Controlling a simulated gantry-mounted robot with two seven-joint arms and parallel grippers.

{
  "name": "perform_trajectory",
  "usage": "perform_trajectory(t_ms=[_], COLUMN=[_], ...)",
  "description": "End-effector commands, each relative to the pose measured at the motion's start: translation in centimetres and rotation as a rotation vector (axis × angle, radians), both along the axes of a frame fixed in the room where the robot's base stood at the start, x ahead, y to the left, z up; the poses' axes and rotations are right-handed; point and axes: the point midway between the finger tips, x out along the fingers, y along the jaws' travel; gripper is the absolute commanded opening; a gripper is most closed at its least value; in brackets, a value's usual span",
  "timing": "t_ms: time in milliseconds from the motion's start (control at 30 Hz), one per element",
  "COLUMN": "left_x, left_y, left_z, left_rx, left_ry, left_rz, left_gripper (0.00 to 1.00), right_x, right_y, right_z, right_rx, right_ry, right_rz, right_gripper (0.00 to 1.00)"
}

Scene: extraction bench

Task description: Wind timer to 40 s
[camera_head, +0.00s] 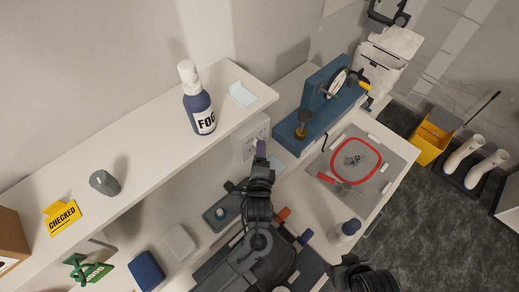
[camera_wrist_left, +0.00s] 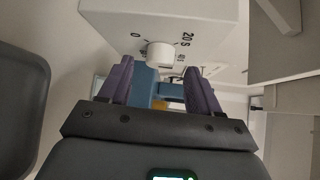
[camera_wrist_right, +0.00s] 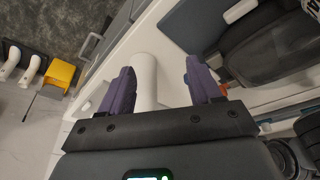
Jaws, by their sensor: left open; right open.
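The timer is a white box (camera_head: 252,137) under the shelf edge in the head view. In the left wrist view its white face (camera_wrist_left: 205,25) carries a round white knob (camera_wrist_left: 160,54), with a "0" and a "20 s" mark beside it. The knob's pointer setting is not readable. My left gripper (camera_wrist_left: 157,76) is open, its purple fingers pointing at the timer with the knob between and just beyond the tips; contact cannot be told. In the head view it is at the timer's front (camera_head: 260,150). My right gripper (camera_wrist_right: 160,70) is open, above the bench's right part.
A white cylindrical thing (camera_wrist_right: 145,75) lies beyond the right fingers. The shelf (camera_head: 145,150) above holds a FOG bottle (camera_head: 198,105).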

Motion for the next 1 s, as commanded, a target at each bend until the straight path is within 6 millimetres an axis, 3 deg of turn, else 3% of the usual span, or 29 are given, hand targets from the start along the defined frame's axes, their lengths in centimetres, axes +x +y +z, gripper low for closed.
perform_trajectory(t_ms=[200,567,933,1000], left_x=[1.8,2.1,2.1,2.1], left_y=[0.0,0.0,0.0,0.0], left_z=[-0.2,-0.3,-0.3,-0.3], left_rx=[0.0,0.0,0.0,0.0], left_ry=[-0.001,0.0,0.0,0.0], left_rz=[0.0,-0.001,0.0,0.0], left_gripper=[0.63,0.63,0.08,0.07], right_x=[0.0,0.0,0.0,0.0], right_y=[-0.2,-0.2,0.0,0.0], right_z=[-0.1,-0.1,-0.1,-0.1], right_rx=[-0.008,-0.008,0.0,0.001], right_ry=[0.0,0.0,0.0,0.0], right_rz=[0.005,0.006,0.0,-0.001], right_gripper=[0.63,0.63,0.63,0.63])
